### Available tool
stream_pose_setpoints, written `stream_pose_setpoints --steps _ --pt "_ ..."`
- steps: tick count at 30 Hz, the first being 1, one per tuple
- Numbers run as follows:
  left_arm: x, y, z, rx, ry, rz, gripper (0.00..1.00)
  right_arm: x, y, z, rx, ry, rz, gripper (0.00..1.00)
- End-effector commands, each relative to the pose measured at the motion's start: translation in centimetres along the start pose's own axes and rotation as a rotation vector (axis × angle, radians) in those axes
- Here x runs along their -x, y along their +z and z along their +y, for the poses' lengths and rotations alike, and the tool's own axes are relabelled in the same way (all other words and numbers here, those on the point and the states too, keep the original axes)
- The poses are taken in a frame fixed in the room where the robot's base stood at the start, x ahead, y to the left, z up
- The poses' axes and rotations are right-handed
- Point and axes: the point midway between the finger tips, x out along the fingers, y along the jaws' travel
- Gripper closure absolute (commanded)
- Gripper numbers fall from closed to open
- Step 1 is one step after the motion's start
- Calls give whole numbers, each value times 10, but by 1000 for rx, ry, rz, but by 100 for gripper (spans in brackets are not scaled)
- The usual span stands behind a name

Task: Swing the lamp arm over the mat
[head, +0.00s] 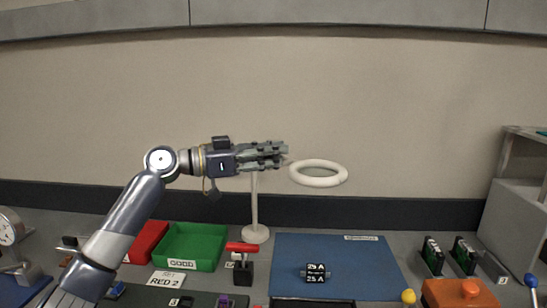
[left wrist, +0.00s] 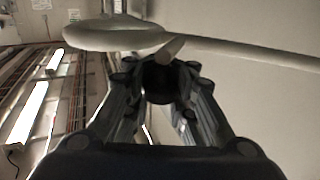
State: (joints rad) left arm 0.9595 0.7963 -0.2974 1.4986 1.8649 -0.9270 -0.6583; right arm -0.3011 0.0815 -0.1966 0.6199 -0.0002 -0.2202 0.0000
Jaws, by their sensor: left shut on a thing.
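The white lamp stands behind the work area, with its post (head: 254,203) on a round base (head: 255,233). Its white ring head (head: 318,181) hangs just right of my left gripper (head: 286,154), and in the picture appears above the blue mat (head: 360,262). My gripper covers the lamp arm in the head view. In the left wrist view the ring (left wrist: 112,37) and a long pale bar (left wrist: 245,52) cross beyond my left gripper (left wrist: 160,72). A short pale peg (left wrist: 174,47) reaches toward the fingertips, which are shut on the lamp arm. The exact contact is dark. My right gripper is not seen.
A black block labelled 25 A (head: 316,272) lies on the mat. A green GOOD bin (head: 213,236) and a red bin (head: 147,241) stand left. Green-black modules (head: 434,255) stand right. The air above is clear.

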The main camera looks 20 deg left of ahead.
Motion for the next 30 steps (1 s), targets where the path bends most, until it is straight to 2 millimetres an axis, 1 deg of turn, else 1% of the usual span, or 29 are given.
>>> stream_pose_setpoints --steps 11,12,14,15,16,26,30 --pt "-1 0 0 0 4 -1 100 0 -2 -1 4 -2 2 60" --pt "-1 0 0 0 4 -1 81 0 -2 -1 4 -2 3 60" --pt "-1 0 0 0 4 -1 67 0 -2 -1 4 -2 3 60" --pt "-1 0 0 0 4 -1 58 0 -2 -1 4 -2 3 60" --pt "-1 0 0 0 4 0 56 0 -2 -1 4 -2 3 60" --pt "1 0 0 0 2 0 56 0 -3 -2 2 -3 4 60" --pt "13 1 -1 1 1 -1 56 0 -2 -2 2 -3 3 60"
